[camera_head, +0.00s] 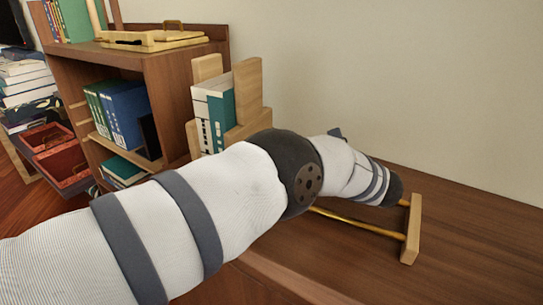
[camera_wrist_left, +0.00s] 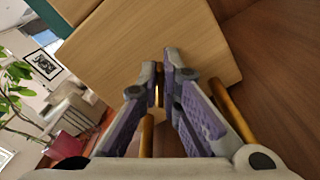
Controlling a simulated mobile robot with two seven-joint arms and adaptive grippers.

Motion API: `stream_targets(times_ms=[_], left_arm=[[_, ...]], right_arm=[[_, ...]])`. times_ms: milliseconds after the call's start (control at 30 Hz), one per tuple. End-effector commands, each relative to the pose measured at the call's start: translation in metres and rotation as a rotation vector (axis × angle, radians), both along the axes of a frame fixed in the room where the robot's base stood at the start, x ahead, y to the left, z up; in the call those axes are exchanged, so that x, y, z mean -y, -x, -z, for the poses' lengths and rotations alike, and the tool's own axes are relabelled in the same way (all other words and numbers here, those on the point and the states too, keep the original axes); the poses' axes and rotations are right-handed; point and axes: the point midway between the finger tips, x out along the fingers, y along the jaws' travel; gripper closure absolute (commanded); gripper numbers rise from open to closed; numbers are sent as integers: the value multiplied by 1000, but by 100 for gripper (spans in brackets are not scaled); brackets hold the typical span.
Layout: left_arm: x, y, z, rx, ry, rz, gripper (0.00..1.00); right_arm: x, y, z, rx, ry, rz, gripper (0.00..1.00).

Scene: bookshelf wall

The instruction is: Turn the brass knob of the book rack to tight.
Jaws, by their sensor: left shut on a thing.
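The book rack has a wooden end piece (camera_head: 411,230) at the right, brass rods (camera_head: 358,224) and wooden holders at the left around a few books (camera_head: 213,112). My left arm reaches across the rack and hides its middle; its gripper cannot be made out in the head view. In the left wrist view my left gripper (camera_wrist_left: 173,60) is closed in front of a wooden panel (camera_wrist_left: 150,38) of the rack. A sliver of brass, apparently the knob (camera_wrist_left: 157,95), shows between its fingers; most of it is hidden. Its turn position cannot be told. My right gripper is not in view.
The rack stands on a brown wooden top (camera_head: 480,245) against a plain wall. A bookcase (camera_head: 165,85) with blue and green binders stands at the left. Red trays (camera_head: 62,160) and stacked books are farther left. The top's right side is clear.

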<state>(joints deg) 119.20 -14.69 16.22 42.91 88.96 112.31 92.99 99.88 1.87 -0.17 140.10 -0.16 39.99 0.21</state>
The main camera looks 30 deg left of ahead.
Motion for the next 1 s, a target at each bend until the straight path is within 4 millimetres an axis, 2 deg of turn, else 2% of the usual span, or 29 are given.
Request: stream_targets(times_ms=[33, 100, 133, 467, 567, 800, 900, 1000], left_arm=[[-1, 0, 0, 0, 0, -2, 100], [-1, 0, 0, 1, 0, -2, 81], [-1, 0, 0, 1, 0, -2, 74], [0, 0, -4, 2, 0, -1, 74], [-1, 0, -22, 5, 0, -1, 74], [-1, 0, -80, 4, 0, -2, 74], [-1, 0, -94, 3, 0, -3, 74], [-1, 0, -100, 1, 0, -1, 74]], right_arm=[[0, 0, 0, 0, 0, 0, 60], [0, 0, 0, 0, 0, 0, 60], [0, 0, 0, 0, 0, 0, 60], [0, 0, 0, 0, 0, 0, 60], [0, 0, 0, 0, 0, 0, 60], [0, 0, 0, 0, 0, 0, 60], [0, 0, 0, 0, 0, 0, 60], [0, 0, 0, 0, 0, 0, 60]])
